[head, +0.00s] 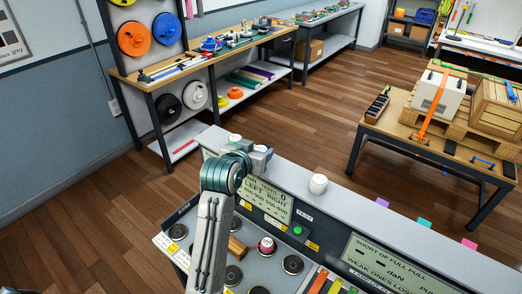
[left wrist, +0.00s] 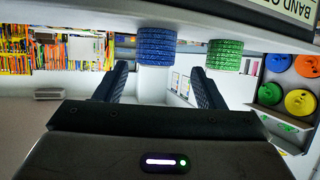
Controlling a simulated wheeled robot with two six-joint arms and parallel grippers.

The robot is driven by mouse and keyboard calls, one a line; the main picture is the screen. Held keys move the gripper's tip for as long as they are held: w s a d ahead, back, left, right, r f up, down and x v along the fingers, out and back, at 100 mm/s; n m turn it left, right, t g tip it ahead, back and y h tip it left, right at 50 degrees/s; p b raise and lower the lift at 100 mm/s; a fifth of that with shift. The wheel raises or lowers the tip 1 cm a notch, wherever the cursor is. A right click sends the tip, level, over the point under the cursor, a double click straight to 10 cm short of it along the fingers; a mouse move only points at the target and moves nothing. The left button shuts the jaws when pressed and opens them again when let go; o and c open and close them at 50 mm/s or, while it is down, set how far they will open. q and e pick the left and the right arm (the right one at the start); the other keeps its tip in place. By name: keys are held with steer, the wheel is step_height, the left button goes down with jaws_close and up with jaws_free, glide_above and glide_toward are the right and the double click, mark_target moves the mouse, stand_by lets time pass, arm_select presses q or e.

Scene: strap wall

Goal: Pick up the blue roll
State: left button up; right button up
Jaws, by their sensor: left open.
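The blue roll (left wrist: 157,46) shows in the left wrist view, ribbed and upright against a pale surface along the top of the picture. It appears between the lines of my left gripper's two fingers, beyond the tips. My left gripper (left wrist: 160,76) is open with nothing between its fingers. In the head view my left gripper (head: 261,157) is over the grey ledge of the console, partly hidden by its own wrist. I cannot make out the blue roll in the head view. My right gripper is in neither view.
A green roll (left wrist: 224,55) stands right of the blue one, close to the right finger's line. A white roll (head: 318,184) stands on the console ledge (head: 365,208). A red-topped piece (head: 267,246) and several dark discs lie on the console.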

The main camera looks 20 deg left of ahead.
mark_target(262, 147)
arm_select(q)
steer(key=shift+w+d+f+p, duration=0.25)
steer(key=shift+w+d+p, duration=0.2)
steer(key=shift+w+p, duration=0.15)
steer(key=p+x, duration=0.1)
steer(key=x, duration=0.2)
steer(key=shift+s+a+f+p, duration=0.15)
steer(key=shift+f+p, duration=0.1)
steer(key=shift+p, duration=0.15)
steer(key=shift+w+f, duration=0.25)
steer(key=shift+w, duration=0.05)
steer(key=shift+w+f, duration=0.1)
steer(key=c, duration=1)
steer(key=shift+c, duration=0.4)
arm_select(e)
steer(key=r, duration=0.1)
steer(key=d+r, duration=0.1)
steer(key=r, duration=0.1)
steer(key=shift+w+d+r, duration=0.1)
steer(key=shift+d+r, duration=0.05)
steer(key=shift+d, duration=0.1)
